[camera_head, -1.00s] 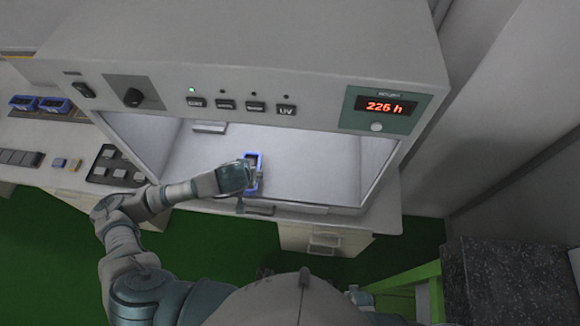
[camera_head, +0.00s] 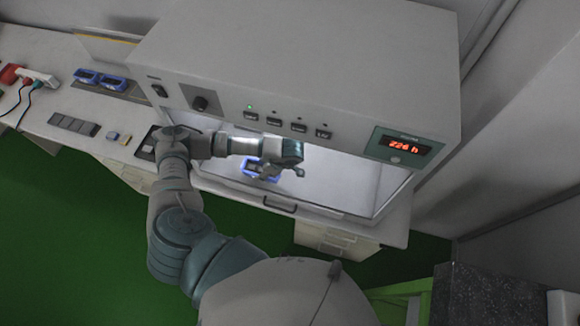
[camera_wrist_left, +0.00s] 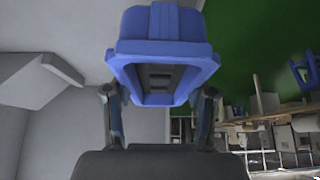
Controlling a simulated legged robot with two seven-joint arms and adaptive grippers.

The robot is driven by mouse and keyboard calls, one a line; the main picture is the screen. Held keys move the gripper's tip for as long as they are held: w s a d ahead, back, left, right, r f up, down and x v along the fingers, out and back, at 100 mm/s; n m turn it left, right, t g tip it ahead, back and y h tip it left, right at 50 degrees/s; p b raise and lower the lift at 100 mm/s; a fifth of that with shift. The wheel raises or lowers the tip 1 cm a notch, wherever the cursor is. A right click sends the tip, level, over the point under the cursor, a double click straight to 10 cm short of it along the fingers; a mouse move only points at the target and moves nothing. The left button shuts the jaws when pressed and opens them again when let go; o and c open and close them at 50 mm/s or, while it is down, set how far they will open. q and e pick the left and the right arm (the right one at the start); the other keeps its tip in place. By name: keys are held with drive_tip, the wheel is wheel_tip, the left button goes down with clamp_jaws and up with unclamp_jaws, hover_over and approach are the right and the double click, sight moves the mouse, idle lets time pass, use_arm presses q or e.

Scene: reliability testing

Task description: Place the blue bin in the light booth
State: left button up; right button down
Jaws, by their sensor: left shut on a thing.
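The blue bin (camera_head: 250,167) is a small blue tray with a dark inside. In the head view it is inside the front opening of the light booth (camera_head: 300,65), partly hidden by my left arm. In the left wrist view the bin (camera_wrist_left: 160,52) sits between the two fingers of my left gripper (camera_wrist_left: 158,100), which is shut on it. In the head view my left gripper (camera_head: 288,166) is at the bin's right side, inside the opening. I cannot tell whether the bin touches the booth floor. My right gripper is not in view.
The booth floor is clear to the right of the bin. The booth's front has buttons and a red display (camera_head: 403,145). A power strip (camera_head: 38,77) with plugs lies at far left. A dark speckled block (camera_head: 490,295) is at lower right.

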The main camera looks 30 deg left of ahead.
use_arm(q)
drive_tip(key=w+d, duration=0.4)
drive_tip(key=w+d+p, duration=0.1)
drive_tip(key=w+d, duration=0.2)
drive_tip(key=shift+d+f, duration=0.1)
drive_tip(key=shift+f, duration=0.25)
drive_tip(key=shift+w+d+f, duration=0.1)
drive_tip(key=shift+w+f, duration=0.05)
drive_tip(key=shift+f, duration=0.05)
drive_tip(key=f, duration=0.2)
drive_tip(key=f+p, duration=0.1)
drive_tip(key=shift+a+f, duration=0.15)
drive_tip(key=shift+a, duration=0.1)
drive_tip(key=o, duration=1.2)
drive_tip(key=shift+d, duration=0.1)
drive_tip(key=b+v, duration=0.1)
drive_tip(key=v, duration=0.6)
drive_tip(key=shift+d+r, duration=0.15)
drive_tip(key=shift+r, duration=0.1)
